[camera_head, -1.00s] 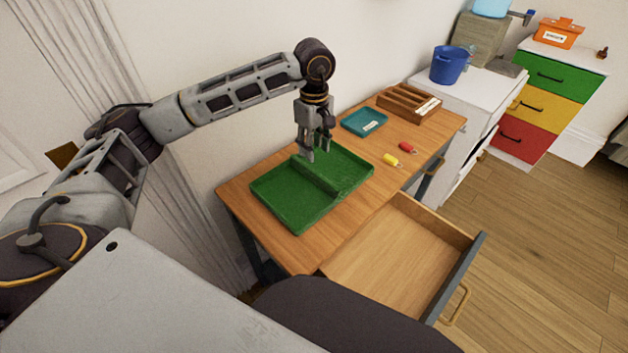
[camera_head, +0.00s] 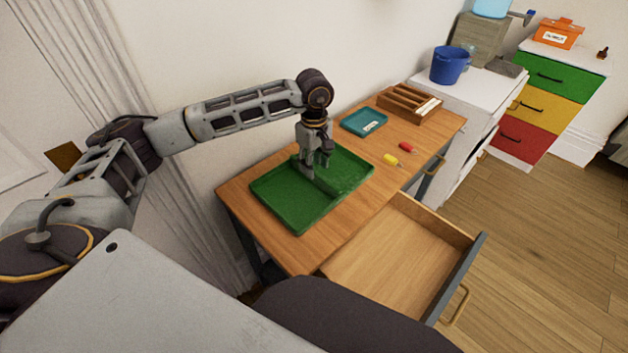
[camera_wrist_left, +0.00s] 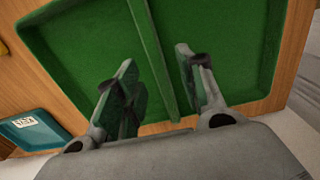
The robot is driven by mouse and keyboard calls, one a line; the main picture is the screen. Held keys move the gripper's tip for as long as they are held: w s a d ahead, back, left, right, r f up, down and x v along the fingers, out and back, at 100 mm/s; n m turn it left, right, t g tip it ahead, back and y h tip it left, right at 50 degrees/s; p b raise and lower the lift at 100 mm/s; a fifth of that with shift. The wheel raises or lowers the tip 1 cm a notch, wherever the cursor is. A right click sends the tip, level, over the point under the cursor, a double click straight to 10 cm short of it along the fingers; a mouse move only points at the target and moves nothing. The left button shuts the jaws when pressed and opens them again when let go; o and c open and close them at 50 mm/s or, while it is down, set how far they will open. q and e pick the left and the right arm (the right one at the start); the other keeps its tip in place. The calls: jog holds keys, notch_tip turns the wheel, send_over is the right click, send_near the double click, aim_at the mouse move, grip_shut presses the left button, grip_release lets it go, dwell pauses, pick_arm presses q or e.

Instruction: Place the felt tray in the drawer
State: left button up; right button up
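The green felt tray (camera_head: 290,205) lies flat on the wooden desk, with a raised divider across its middle. It also fills most of the left wrist view (camera_wrist_left: 85,55). My left gripper (camera_head: 316,172) is low over the tray at the divider, pointing down. In the left wrist view its fingers (camera_wrist_left: 160,85) are apart, one on each side of the divider (camera_wrist_left: 150,50), with a gap visible. The drawer (camera_head: 395,255) is pulled out at the desk's front and is empty. My right gripper is not in view.
On the desk are a teal tray (camera_head: 364,122), a wooden organizer (camera_head: 409,103), a yellow item (camera_head: 391,160) and a red item (camera_head: 407,147). A white cabinet (camera_head: 480,90) with a blue bucket (camera_head: 449,65) stands at the desk's far end. The wall runs close behind the desk.

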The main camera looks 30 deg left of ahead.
pick_arm(q)
jog(key=shift+w+a+f, duration=0.1)
jog(key=shift+w+f, duration=0.05)
jog(key=shift+f, duration=2.35)
grip_shut()
